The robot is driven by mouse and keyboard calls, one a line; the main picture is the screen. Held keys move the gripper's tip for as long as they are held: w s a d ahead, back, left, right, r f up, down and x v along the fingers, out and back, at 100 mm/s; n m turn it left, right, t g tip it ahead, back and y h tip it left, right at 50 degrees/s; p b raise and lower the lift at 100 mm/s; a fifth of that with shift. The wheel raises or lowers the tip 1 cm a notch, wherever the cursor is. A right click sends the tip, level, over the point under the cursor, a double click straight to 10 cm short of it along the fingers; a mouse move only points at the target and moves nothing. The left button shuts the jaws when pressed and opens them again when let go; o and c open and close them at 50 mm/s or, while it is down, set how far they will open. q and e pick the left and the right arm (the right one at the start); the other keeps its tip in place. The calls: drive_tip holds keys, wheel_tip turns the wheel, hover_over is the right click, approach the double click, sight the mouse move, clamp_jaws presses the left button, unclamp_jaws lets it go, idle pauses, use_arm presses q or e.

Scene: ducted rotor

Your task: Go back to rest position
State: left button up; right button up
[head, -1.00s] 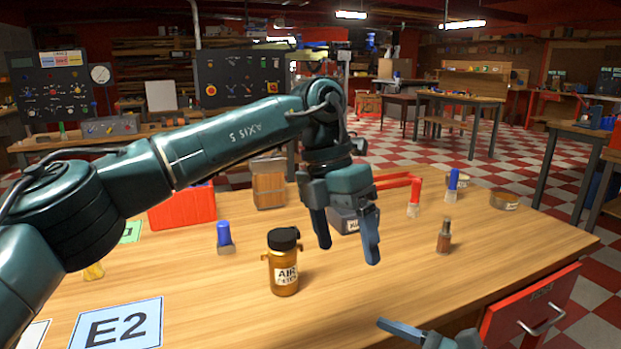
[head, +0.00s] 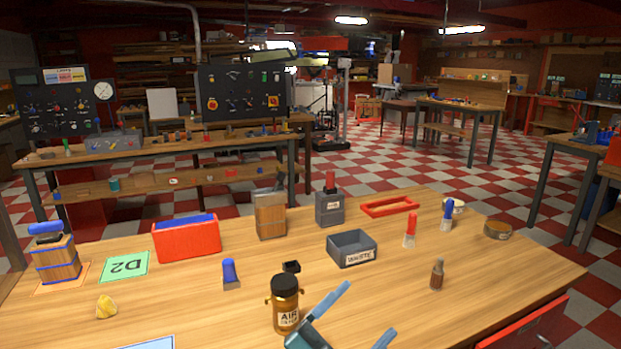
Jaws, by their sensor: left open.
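My left gripper (head: 371,308) shows at the bottom centre of the head view, with its two blue fingers spread apart and nothing between them. Its palm is cut off by the lower picture edge. It is just right of the amber jar (head: 286,304) labelled AIR, which stands upright with a dark lid; the gripper's body overlaps the jar's lower right side in the picture. I cannot tell whether they touch. My right gripper is not in view.
On the wooden bench stand a grey WASTE bin (head: 352,250), a red box (head: 187,238), a wooden container (head: 270,216), a blue-topped piece (head: 231,274), a small brown bottle (head: 437,275) and a red frame (head: 390,206). The bench is clear between bin and bottle.

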use_arm(q)
drive_tip(key=a+f+n+t+y+p, duration=0.2)
drive_tip(key=a+f+n+t+y, duration=0.2)
drive_tip(key=a+f+n+y, duration=0.4)
drive_tip(key=s+a+f+n+g+y+p, duration=0.3)
drive_tip(key=s+a+f+n+g+y, duration=0.4)
drive_tip(key=s+a+f, duration=0.6)
drive_tip(key=s+n+y, duration=0.1)
drive_tip(key=s, duration=0.2)
drive_tip(key=shift+s+a+p, duration=0.15)
drive_tip(key=shift+a+p, duration=0.15)
drive_tip(key=shift+p, duration=0.1)
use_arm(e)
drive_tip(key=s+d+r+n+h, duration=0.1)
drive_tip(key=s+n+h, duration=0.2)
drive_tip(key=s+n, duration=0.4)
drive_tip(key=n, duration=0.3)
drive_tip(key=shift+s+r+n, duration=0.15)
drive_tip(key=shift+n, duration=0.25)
